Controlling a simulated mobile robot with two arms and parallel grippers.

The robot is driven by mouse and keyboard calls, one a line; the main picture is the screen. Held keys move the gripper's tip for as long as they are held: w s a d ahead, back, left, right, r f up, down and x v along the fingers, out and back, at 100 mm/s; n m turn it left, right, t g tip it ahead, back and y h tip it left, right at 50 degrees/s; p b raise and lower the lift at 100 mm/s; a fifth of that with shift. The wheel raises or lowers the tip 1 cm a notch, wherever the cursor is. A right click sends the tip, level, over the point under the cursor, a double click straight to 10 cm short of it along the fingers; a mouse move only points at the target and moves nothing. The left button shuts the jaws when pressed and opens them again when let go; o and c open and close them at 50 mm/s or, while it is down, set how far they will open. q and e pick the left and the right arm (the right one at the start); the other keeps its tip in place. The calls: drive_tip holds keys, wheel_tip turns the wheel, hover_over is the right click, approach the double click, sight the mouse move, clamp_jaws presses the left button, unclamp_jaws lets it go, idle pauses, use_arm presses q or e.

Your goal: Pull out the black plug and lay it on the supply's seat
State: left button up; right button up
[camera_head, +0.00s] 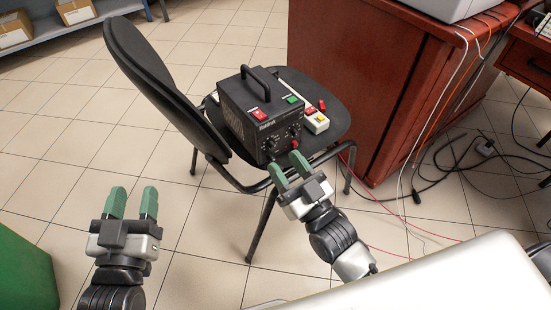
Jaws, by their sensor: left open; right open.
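The black power supply (232,108) with a top handle stands on the seat (337,118) of a black chair. Its front panel shows black knobs and a small red plug or terminal (294,144). I cannot make out the black plug; the lower front panel is partly hidden by my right gripper (289,168). That gripper is open, its green fingers apart just in front of the panel's lower edge. I cannot tell whether it touches anything. My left gripper (132,200) is open and empty over the floor, left of the chair.
A white and yellow power strip (316,122) with red pieces lies on the seat right of the supply. The chair's backrest (150,75) rises at the left. A red-brown cabinet (345,50) stands behind right. Cables (440,170) lie on the floor. A green box (22,270) is lower left.

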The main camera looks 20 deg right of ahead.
use_arm(q)
drive_tip(key=s+a+f+g+y+p, duration=0.2)
drive_tip(key=s+f+g, duration=0.2)
drive_tip(key=f+g, duration=0.4)
drive_tip(key=shift+a+f+y, duration=0.4)
drive_tip(key=shift+f, duration=0.15)
use_arm(e)
drive_tip(key=w+d+f+g, duration=0.2)
drive_tip(key=f, duration=0.6)
drive_tip(key=w+d+f+g+h, duration=0.1)
drive_tip(key=d+f+g, duration=0.1)
drive_tip(key=f, duration=0.6)
drive_tip(key=shift+w+d+f+h, duration=0.2)
drive_tip(key=shift+w+d+h, duration=0.1)
drive_tip(key=shift+w+d, duration=0.1)
use_arm(q)
drive_tip(key=shift+w, duration=0.15)
use_arm(e)
drive_tip(key=shift+w, duration=0.1)
